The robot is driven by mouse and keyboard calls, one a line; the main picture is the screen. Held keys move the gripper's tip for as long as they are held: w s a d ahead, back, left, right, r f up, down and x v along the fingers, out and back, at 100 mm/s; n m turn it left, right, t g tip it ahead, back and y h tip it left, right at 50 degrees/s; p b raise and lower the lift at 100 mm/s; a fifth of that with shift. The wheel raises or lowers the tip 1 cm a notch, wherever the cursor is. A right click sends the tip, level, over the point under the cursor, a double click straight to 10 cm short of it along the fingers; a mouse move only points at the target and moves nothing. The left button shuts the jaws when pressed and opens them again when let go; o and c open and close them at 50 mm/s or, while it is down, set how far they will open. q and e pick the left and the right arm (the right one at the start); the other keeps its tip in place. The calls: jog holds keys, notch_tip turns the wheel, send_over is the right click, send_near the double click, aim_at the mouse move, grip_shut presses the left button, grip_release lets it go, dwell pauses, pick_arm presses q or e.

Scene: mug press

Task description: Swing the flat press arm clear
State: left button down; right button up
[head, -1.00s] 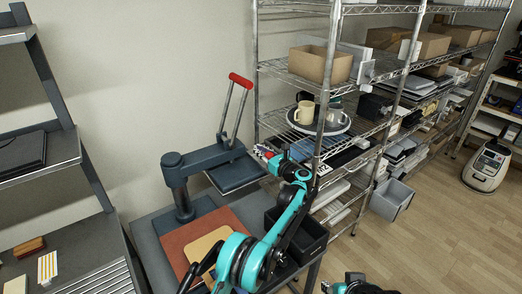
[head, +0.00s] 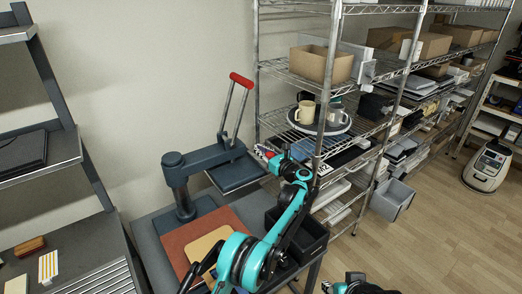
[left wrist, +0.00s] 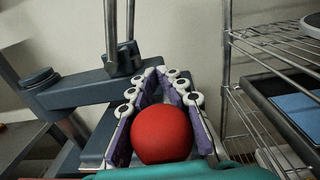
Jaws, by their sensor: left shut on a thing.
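The blue-grey press stands on a workbench. Its flat press arm (head: 212,157) reaches right from a round post (head: 179,188), with a flat plate (head: 238,174) under its outer end. The plate is off to the right of the brown mat (head: 188,240). Two rods with a red grip (head: 241,80) rise from the arm. My left gripper (head: 268,153) is at the arm's outer end. In the left wrist view its purple fingers (left wrist: 158,80) are shut around a red ball knob (left wrist: 161,137). The knob's attachment is hidden.
A wire shelf (head: 288,67) stands close to the right of the arm's end, with a tray (head: 340,126) and cream mugs (head: 305,112). A black bin (head: 311,240) sits at the bench's right side. The wall is behind the press. Open floor (head: 440,220) lies right.

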pick_arm(q)
jog(key=shift+a, duration=0.4)
jog(key=c, duration=1.1)
grip_release()
jog(key=shift+a, duration=0.2)
jog(key=shift+o, duration=0.2)
jog(key=shift+d, duration=0.1)
jog(key=shift+d, duration=0.15)
